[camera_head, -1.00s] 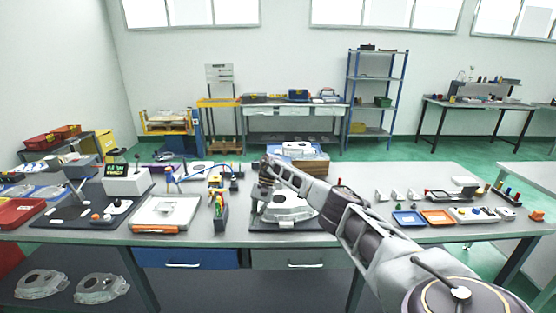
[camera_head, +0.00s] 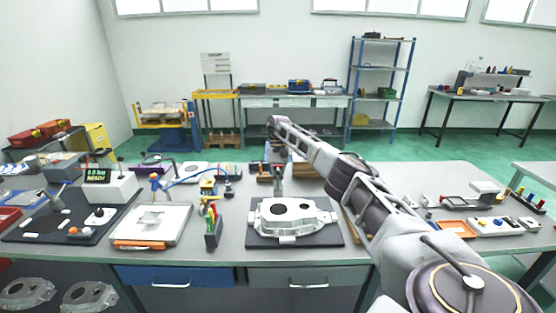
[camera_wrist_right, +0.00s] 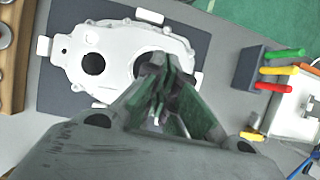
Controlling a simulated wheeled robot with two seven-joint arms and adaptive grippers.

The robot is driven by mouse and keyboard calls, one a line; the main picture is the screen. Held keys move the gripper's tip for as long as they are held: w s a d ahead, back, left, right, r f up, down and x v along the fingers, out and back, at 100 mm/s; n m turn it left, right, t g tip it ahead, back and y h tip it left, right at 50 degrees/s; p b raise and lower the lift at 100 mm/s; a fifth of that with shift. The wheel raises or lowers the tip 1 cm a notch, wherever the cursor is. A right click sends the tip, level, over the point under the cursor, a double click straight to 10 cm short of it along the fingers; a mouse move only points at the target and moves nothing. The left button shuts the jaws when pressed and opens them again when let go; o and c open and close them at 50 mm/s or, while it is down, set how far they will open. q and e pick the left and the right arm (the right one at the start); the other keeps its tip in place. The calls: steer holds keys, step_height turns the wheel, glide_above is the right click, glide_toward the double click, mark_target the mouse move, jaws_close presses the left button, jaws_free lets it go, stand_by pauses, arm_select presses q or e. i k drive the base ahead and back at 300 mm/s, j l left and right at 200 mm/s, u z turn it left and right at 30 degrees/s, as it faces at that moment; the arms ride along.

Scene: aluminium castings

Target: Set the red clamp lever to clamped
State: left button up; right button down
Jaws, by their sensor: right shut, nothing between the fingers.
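I cannot make out a red clamp lever in either current view; my right arm hides part of the bench. An aluminium casting (camera_head: 305,210) with two round holes lies on a dark mat (camera_head: 254,235) at the front middle of the bench. It also shows in the wrist view (camera_wrist_right: 110,42). My right gripper (camera_head: 279,190) points down by the casting's rear left edge. In the wrist view its fingers (camera_wrist_right: 162,80) are shut and empty, overlapping the casting's edge in the picture; contact is unclear. My left gripper is not in view.
A tool holder (camera_head: 214,232) with coloured handles stands left of the mat. Further left are a pale tray (camera_head: 178,220) and a box with a lit display (camera_head: 108,188). An orange tray (camera_head: 458,229) and small parts lie at the right. Bare bench lies just left of the mat.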

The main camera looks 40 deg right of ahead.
mark_target(277, 166)
steer(key=i+l, duration=0.85)
steer(key=l, duration=0.25)
